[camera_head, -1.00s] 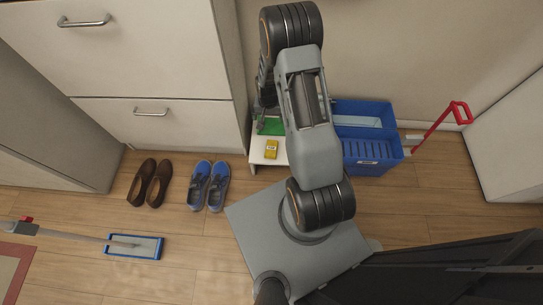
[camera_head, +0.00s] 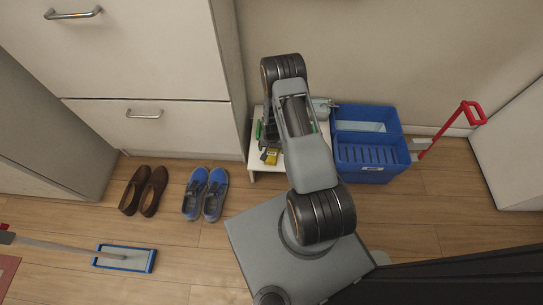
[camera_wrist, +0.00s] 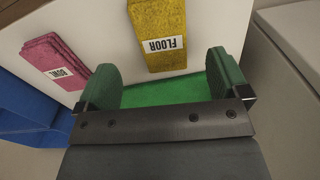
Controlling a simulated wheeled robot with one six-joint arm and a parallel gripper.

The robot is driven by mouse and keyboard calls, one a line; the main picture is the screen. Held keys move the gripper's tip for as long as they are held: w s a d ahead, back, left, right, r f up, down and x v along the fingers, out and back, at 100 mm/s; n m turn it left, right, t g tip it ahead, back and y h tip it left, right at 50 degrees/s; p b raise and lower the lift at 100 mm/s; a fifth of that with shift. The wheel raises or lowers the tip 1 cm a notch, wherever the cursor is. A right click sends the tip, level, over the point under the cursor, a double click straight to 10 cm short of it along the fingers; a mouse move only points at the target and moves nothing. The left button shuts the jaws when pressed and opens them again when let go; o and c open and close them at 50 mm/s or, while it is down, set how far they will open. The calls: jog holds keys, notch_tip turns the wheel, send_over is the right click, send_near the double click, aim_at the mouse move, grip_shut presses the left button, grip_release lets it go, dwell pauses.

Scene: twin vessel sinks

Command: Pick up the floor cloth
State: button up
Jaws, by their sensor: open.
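The floor cloth (camera_wrist: 158,22) is a yellow folded block with a white label reading FLOOR. It lies on the white stand (camera_wrist: 88,20), and its yellow also shows in the head view (camera_head: 270,157). My gripper (camera_wrist: 163,70) is open and empty, with green pads. In the wrist view the yellow cloth lies just beyond the fingertips, between their lines. A flat green piece (camera_wrist: 165,92) lies between the fingers. A pink cloth (camera_wrist: 53,60) with a label lies to the left. In the head view my arm hides part of the stand and most of the gripper.
A blue two-part bucket (camera_head: 370,172) stands right of the stand, with a red-handled tool (camera_head: 455,125) beside it. The drawer cabinet (camera_head: 150,120) is close on the left. Blue shoes (camera_head: 205,193), brown shoes (camera_head: 145,190) and a flat mop (camera_head: 125,258) are on the floor.

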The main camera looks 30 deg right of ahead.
aim_at(271, 155)
jog(key=shift+a+f+b, duration=0.2)
jog(key=shift+f+b, duration=1)
jog(key=shift+f, duration=1.45)
jog(key=c, duration=1)
jog(key=shift+r, duration=0.15)
